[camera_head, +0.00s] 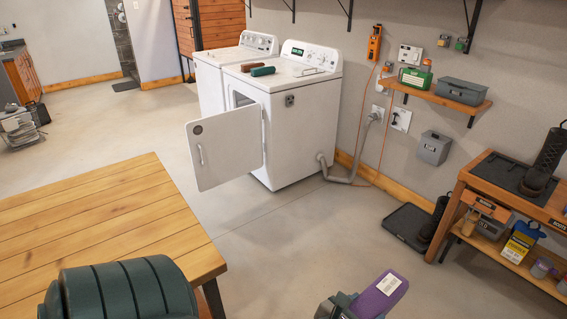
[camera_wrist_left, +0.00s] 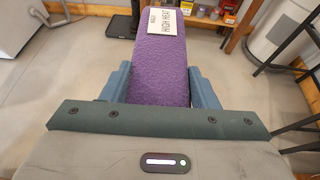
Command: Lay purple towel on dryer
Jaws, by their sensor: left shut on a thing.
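The purple towel (camera_head: 378,297) is a folded, padded-looking piece with a white label, at the bottom edge of the head view. My left gripper (camera_head: 350,305) is shut on it. In the left wrist view the towel (camera_wrist_left: 158,75) sits between the two blue fingers of my left gripper (camera_wrist_left: 160,88); its label reads "HIGH HEAT". The white dryer (camera_head: 298,120) stands against the wall, well beyond the towel, with its front door (camera_head: 226,150) swung open. A brown item (camera_head: 254,67) and a dark green item (camera_head: 262,72) lie on its top. My right gripper is not in view.
A second white machine (camera_head: 210,85) stands left of the dryer. A wooden table (camera_head: 110,215) fills the lower left. A workbench (camera_head: 500,190) is at right, with a black tray (camera_head: 408,226) on the floor nearby. Open concrete floor lies before the dryer.

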